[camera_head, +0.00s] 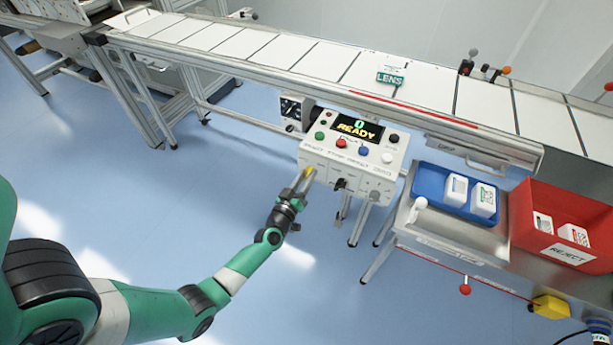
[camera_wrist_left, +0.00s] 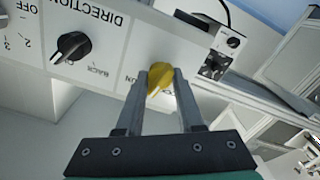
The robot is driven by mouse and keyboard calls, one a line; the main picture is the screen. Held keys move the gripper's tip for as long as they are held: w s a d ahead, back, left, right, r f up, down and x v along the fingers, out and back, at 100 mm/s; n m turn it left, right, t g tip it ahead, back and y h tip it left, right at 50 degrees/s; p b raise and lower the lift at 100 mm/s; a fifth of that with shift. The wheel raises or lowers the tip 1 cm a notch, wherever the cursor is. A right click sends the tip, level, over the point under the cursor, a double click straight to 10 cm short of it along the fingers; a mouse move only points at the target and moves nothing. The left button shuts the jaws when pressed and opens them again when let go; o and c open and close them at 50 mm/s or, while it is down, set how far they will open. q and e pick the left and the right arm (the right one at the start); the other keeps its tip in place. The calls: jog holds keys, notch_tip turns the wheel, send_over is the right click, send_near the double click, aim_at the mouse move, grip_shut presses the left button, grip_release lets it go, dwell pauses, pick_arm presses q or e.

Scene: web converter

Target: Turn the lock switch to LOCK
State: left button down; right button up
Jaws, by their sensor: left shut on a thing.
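A control box (camera_head: 345,158) with a lit display reading "0 READY" stands at the front of the conveyor. A yellow knob (camera_wrist_left: 159,77) sits on its lower face, at the left end in the head view (camera_head: 309,172). My left gripper (camera_wrist_left: 160,85) is shut on this knob, one finger on each side. In the head view my left gripper (camera_head: 301,182) reaches the box from below left. The lettering beside the yellow knob is mostly hidden, so I cannot read its LOCK position. My right gripper is not in view.
A black DIRECTION knob (camera_wrist_left: 72,46) is beside the yellow one. A grey box with a black rotary switch (camera_head: 292,107) adjoins the panel. A blue tray (camera_head: 430,180) and a red REJECT bin (camera_head: 535,235) are to the right. The floor at left is clear.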

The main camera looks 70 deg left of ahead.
pick_arm(q)
jog(key=n, duration=0.6)
jog(key=n+b, duration=0.1)
jog(key=n, duration=0.5)
jog(key=shift+n, duration=0.3)
dwell(0.4)
jog(key=c, duration=0.5)
grip_release()
jog(key=shift+c, duration=0.2)
jog(key=p+v, duration=0.2)
jog(key=v, duration=0.9)
jog(key=shift+s+d, duration=0.2)
jog(key=shift+s, duration=0.1)
